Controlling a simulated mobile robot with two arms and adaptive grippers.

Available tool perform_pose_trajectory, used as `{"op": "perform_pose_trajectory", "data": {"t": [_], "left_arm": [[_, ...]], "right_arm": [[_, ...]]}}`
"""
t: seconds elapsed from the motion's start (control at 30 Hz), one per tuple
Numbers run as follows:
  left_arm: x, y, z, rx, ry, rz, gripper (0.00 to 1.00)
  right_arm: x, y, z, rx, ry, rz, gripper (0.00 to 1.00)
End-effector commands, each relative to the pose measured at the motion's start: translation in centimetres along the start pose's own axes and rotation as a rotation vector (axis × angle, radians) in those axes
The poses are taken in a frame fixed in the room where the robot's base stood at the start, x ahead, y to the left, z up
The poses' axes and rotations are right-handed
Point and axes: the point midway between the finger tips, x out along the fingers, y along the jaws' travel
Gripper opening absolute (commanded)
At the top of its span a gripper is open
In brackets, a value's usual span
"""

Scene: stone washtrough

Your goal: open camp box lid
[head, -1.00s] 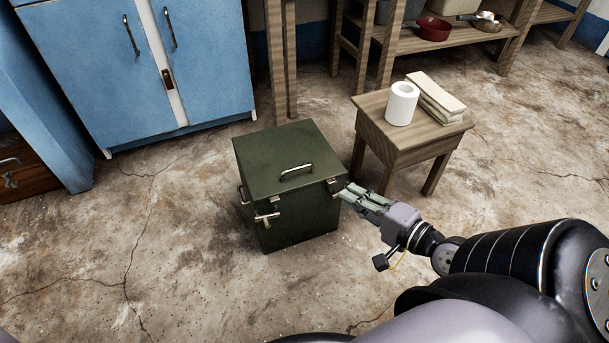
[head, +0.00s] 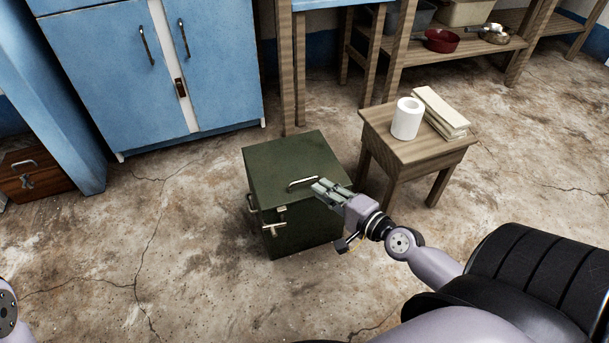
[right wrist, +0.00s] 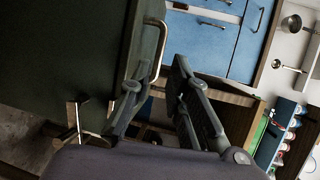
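The dark green camp box (head: 300,230) stands on the floor with its lid (head: 285,160) closed. A metal handle (head: 303,183) lies across the lid near its front edge. A front latch (head: 274,228) shows below. My right gripper (head: 322,191) is over the lid's front right part, close to the handle's right end. In the right wrist view its two fingers (right wrist: 155,80) are apart, with the handle (right wrist: 152,45) just ahead of the gap between them. I cannot tell whether they touch it. My left gripper is out of view.
A wooden stool (head: 418,150) with a white paper roll (head: 407,118) and folded cloths (head: 440,112) stands right of the box. A blue cabinet (head: 150,80) and shelves (head: 480,45) are behind.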

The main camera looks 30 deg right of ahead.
Motion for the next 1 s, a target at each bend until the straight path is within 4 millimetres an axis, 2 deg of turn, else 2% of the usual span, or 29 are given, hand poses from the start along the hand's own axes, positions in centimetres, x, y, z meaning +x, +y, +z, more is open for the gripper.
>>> {"op": "perform_pose_trajectory", "data": {"t": [0.2,0.4,0.57,0.83,1.0], "left_arm": [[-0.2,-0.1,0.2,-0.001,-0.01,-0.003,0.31],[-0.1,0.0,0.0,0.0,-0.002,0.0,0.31],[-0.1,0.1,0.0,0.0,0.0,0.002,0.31],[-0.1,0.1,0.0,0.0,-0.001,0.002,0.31],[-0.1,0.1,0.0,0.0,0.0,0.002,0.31]], "right_arm": [[4.0,-0.1,0.0,0.002,0.002,-0.004,0.17],[6.5,0.1,0.0,0.002,0.0,-0.002,0.17],[7.3,0.1,0.1,0.002,-0.001,0.0,0.17],[7.4,0.1,0.1,0.001,-0.001,0.001,0.17],[7.4,0.1,0.0,0.001,-0.001,0.001,0.07]]}}
